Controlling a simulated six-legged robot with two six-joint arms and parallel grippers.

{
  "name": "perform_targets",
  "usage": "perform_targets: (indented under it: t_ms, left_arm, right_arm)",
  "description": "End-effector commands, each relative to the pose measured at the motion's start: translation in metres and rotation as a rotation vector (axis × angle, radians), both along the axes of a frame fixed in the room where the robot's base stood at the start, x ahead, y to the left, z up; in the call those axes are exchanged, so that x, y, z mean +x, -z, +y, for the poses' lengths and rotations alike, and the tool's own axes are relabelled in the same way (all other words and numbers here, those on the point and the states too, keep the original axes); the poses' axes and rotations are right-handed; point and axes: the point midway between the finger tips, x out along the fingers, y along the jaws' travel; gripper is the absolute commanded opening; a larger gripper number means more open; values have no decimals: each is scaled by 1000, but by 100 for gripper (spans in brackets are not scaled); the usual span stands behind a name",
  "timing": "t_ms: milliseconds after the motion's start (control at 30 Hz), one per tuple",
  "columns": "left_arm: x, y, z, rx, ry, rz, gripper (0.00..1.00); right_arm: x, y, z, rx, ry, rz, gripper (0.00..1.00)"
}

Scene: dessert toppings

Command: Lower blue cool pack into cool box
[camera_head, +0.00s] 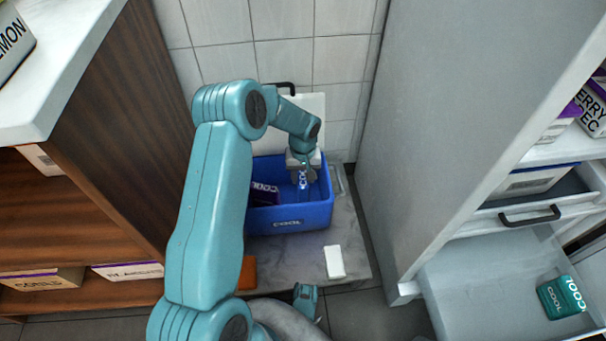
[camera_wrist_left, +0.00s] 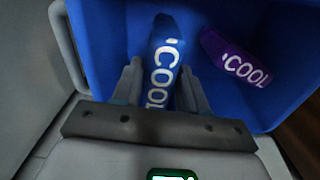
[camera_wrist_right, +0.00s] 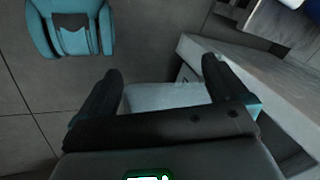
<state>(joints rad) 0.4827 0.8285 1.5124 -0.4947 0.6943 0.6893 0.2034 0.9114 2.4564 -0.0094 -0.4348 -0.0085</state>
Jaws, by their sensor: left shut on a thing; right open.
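The blue cool box (camera_head: 288,217) stands open on the marble-like slab against the tiled wall. The blue cool pack (camera_head: 303,184) is upright inside its right half, in my left gripper (camera_head: 304,172). In the left wrist view the blue cool pack (camera_wrist_left: 166,62) sits between the two fingers of the left gripper (camera_wrist_left: 159,78), which are shut on it. I cannot tell whether its lower end touches the floor of the box. A purple cool pack (camera_head: 264,193) leans in the left half of the box. My right gripper (camera_wrist_right: 160,72) is open, away from the box.
A white block (camera_head: 334,262) and an orange-brown block (camera_head: 247,273) lie on the slab in front of the box. A teal cool pack (camera_head: 562,298) lies in the open drawer at right. A wooden shelf (camera_head: 110,150) and grey cabinet wall (camera_head: 450,120) flank the box.

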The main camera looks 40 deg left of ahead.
Motion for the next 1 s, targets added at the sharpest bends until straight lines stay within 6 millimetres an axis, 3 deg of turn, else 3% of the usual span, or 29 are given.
perform_targets:
  t_ms: [1000]
  left_arm:
    - [0, 15, 0, 1, 0, -1, 0]
  right_arm:
    - [0, 8, 0, 0, 0, 0, 100]
